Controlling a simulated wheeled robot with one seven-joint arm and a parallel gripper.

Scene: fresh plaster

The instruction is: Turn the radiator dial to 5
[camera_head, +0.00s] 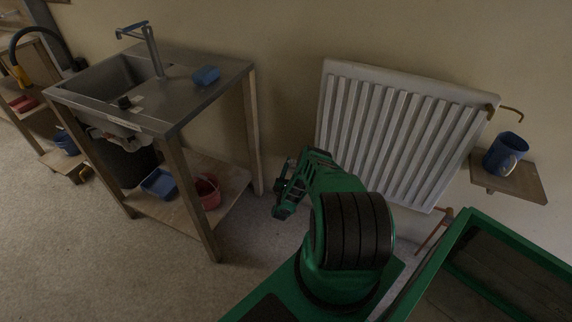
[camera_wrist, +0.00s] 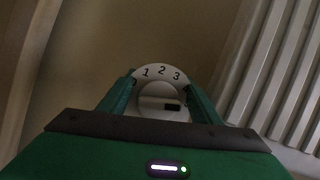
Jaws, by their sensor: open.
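The radiator dial (camera_wrist: 160,74) shows in the wrist view, a pale disc with the dark numbers 1, 2 and 3 along its upper edge. Its round knob (camera_wrist: 150,101) has a dark mark right of centre. My gripper (camera_wrist: 161,88) is open, with one green finger on each side of the dial; whether they touch it I cannot tell. The lower part of the dial is hidden by my gripper. The white ribbed radiator (camera_head: 390,130) hangs on the wall in the head view, and my gripper (camera_head: 284,190) is low at its left. I cannot make out the dial there.
A metal sink bench (camera_head: 215,75) with a wooden lower shelf stands left of my arm. A small wall shelf (camera_head: 520,185) with a blue mug (camera_head: 504,152) is right of the radiator. Open floor (camera_head: 60,250) lies at the lower left.

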